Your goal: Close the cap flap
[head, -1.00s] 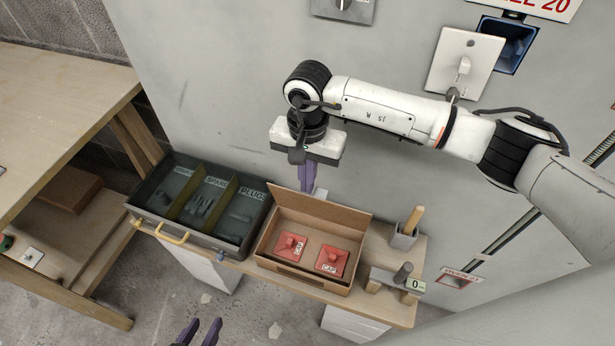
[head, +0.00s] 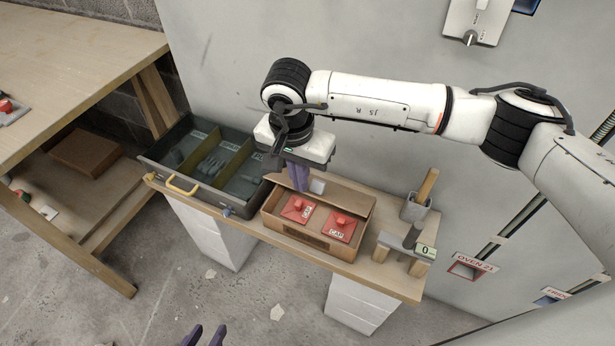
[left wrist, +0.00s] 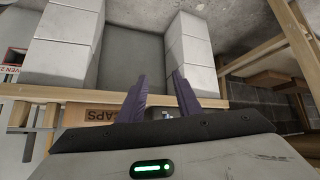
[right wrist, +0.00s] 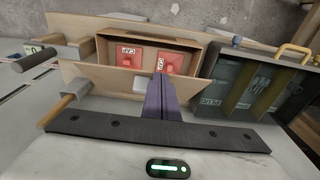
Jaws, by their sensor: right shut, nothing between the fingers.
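The cardboard box (head: 308,243) sits on the narrow bench and holds two red caps, the left one (head: 298,208) and the right one (head: 342,228). Its flap (head: 345,197) is raised along the back edge, so both caps show. A small pale square (head: 317,186) is on the flap. My right gripper (head: 299,187) is shut and empty, pointing down at the flap's left part; whether it touches is unclear. In the right wrist view its fingers (right wrist: 160,80) overlap the flap (right wrist: 105,80). My left gripper (head: 206,336) is open and empty, low in front of the bench.
A dark tray (head: 228,209) with compartments stands left of the box. A holder (head: 415,208) with a wooden handle and a small stand with a "0" tag (head: 425,252) are at right. The wall is close behind. A wooden table (head: 75,50) is at left.

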